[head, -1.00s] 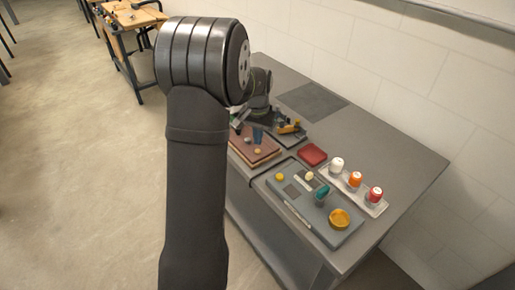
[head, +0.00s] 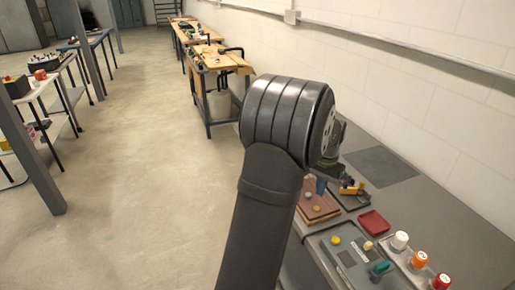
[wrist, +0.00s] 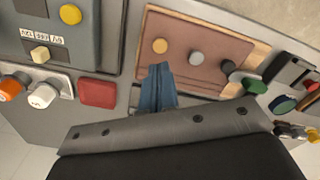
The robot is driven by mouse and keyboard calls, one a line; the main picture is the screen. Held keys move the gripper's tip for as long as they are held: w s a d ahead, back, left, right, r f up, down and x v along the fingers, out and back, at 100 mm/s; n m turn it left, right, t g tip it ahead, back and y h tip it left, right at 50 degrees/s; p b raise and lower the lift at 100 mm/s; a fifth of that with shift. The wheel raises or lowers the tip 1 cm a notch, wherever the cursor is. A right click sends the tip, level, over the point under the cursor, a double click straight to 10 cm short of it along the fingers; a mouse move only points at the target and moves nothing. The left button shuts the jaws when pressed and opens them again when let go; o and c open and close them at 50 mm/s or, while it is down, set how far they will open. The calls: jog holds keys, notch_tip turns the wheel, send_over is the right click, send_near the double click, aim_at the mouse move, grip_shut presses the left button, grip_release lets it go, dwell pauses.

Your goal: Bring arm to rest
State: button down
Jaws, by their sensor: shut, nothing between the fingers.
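My gripper (wrist: 157,88) shows in the wrist view as two blue fingers closed against each other, with nothing between them. In the head view the blue fingertips (head: 320,186) hang above the table beside the brown wooden board (head: 331,214), partly hidden behind my dark arm. In the wrist view the reddish-brown board (wrist: 185,75) with a yellow knob (wrist: 160,45) and a grey knob (wrist: 196,58) lies beyond the fingers. The gap between fingers and board cannot be judged.
A white wall stands behind.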

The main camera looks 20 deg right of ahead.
aim_at(317, 207)
notch_tip(317, 207, down, 6)
jog(key=shift+f, duration=0.1)
jog(key=shift+r, duration=0.2)
dwell(0.3)
jog(key=shift+r, duration=4.65)
jog(key=w+a+r+n+t+h, duration=0.1)
jog(key=w+a+t+h, duration=0.1)
jog(key=w, duration=1.3)
jog(key=shift+a+r+t+h, duration=0.2)
jog(key=shift+t+h, duration=0.1)
jog(key=shift+h, duration=0.5)
